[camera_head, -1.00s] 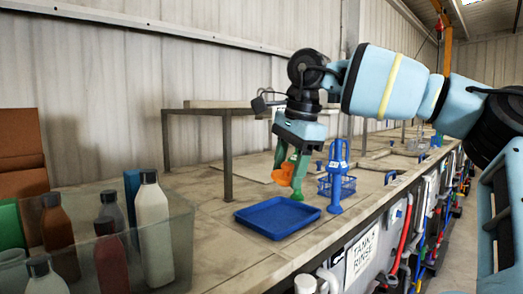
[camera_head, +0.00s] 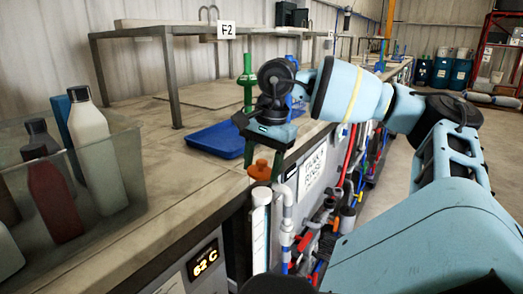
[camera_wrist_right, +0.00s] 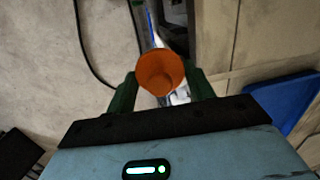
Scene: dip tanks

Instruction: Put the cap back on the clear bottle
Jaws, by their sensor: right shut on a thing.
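My right gripper (camera_head: 262,168) has green fingers and is shut on an orange piece (camera_head: 259,170), which hangs just off the front edge of the bench. In the right wrist view the orange piece (camera_wrist_right: 160,72) looks round and cup-shaped between the fingertips (camera_wrist_right: 160,88). I cannot tell whether it is the bottle's cap. I cannot make out an uncapped clear bottle. My left gripper is not in view.
The clear bin (camera_head: 130,165) stands at the near left of the bench. A blue tray (camera_head: 215,140) lies behind my gripper, with a green tool (camera_head: 248,80) upright beyond it. Pipes and valves (camera_head: 300,225) line the bench front. Open floor (camera_head: 425,140) is at the right.

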